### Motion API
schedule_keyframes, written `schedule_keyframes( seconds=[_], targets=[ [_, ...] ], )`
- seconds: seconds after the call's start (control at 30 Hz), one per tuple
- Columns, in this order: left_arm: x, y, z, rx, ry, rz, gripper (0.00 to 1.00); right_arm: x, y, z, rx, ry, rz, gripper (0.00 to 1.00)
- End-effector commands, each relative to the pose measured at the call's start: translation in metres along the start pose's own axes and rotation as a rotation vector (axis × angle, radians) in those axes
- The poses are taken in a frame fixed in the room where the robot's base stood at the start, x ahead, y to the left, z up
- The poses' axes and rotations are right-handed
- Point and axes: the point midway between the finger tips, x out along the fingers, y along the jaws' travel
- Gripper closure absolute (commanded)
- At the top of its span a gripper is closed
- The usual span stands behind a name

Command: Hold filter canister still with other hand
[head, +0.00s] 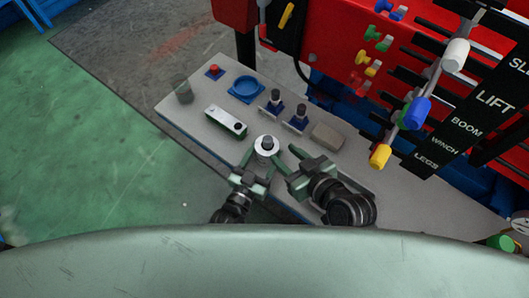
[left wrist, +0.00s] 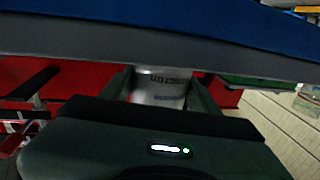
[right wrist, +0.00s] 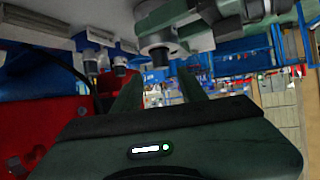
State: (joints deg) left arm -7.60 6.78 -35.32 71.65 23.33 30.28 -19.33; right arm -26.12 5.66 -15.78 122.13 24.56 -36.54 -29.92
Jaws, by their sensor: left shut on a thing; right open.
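The filter canister (head: 266,145), a white cylinder with a dark knob on top, stands near the front edge of the grey bench (head: 195,107). My left gripper (head: 262,160) is shut around it. In the left wrist view the canister (left wrist: 160,88) shows printed text between the fingers. My right gripper (head: 313,160) is open and empty, just right of the canister and apart from it. In the right wrist view the canister (right wrist: 155,42) and its dark knob are beyond the open fingers, with my left gripper beside it. Its underside is hidden in the head view.
Crane levers (head: 421,112) overhang the right.

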Motion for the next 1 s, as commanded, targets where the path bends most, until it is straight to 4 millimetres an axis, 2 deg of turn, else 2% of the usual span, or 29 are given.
schedule_keyframes(
  seconds=[0.3, 0.5, 0.7, 0.97, 1.0],
  targets=[
    [0.000, 0.000, 0.000, 0.001, -0.001, 0.000, 1.00, 0.046, -0.001, -0.002, 0.001, 0.001, -0.002, 0.58],
    [0.000, 0.000, 0.000, 0.001, -0.001, 0.000, 1.00, 0.068, -0.001, -0.001, -0.003, -0.001, -0.002, 0.58],
    [0.000, 0.000, 0.000, 0.001, -0.001, 0.000, 1.00, 0.078, 0.000, -0.001, -0.001, 0.000, -0.001, 0.58],
    [0.000, 0.000, 0.000, 0.001, 0.000, 0.000, 1.00, 0.079, -0.001, -0.001, -0.001, 0.000, -0.002, 0.58],
    [0.000, 0.000, 0.000, 0.001, 0.000, 0.000, 1.00, 0.079, -0.001, -0.001, -0.001, 0.000, -0.002, 0.61]
  ],
)
